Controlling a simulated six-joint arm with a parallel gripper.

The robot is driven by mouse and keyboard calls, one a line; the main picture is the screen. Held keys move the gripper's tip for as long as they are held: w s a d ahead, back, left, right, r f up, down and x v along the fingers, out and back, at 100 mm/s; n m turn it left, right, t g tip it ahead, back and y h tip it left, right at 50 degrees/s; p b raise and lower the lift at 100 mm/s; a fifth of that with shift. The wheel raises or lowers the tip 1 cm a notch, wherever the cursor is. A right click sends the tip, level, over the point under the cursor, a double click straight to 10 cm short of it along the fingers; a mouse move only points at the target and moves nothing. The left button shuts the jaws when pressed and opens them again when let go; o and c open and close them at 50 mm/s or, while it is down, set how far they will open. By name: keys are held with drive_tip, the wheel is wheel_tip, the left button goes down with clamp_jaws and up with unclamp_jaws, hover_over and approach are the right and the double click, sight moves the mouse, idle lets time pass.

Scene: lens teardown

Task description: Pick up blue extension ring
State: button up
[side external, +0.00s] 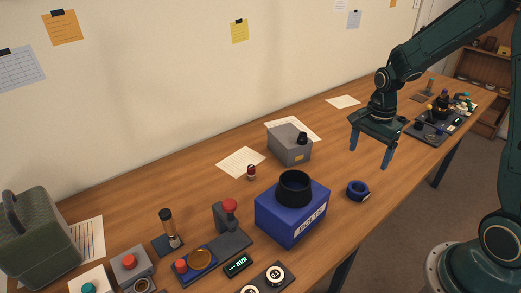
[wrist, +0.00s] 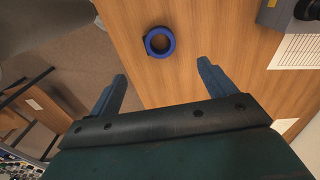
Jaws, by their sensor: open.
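The blue extension ring (side external: 358,190) lies on the wooden table, right of the blue box with the black ring on top. In the wrist view the blue extension ring (wrist: 159,42) lies ahead of my fingertips, near the table edge, with a small dark tab on its left side. My gripper (side external: 370,158) is open and empty above the table, its two blue fingers pointing down. In the wrist view my gripper (wrist: 161,68) has its fingers wide apart, with bare table and floor between them. The ring is apart from both fingers.
A blue box (side external: 291,215) carrying a black ring (side external: 295,187) stands left of the blue ring. A grey box (side external: 289,144) stands behind it, and a small red-and-white item (side external: 251,172) is nearby. The table edge is close to the blue ring; bare wood surrounds it.

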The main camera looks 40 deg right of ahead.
hover_over(359, 187)
drive_tip(key=shift+a+f, duration=0.15)
drive_tip(key=shift+f, duration=3.85)
drive_tip(key=shift+f, duration=2.6)
drive_tip(key=shift+c, duration=0.4)
drive_tip(key=c, duration=1)
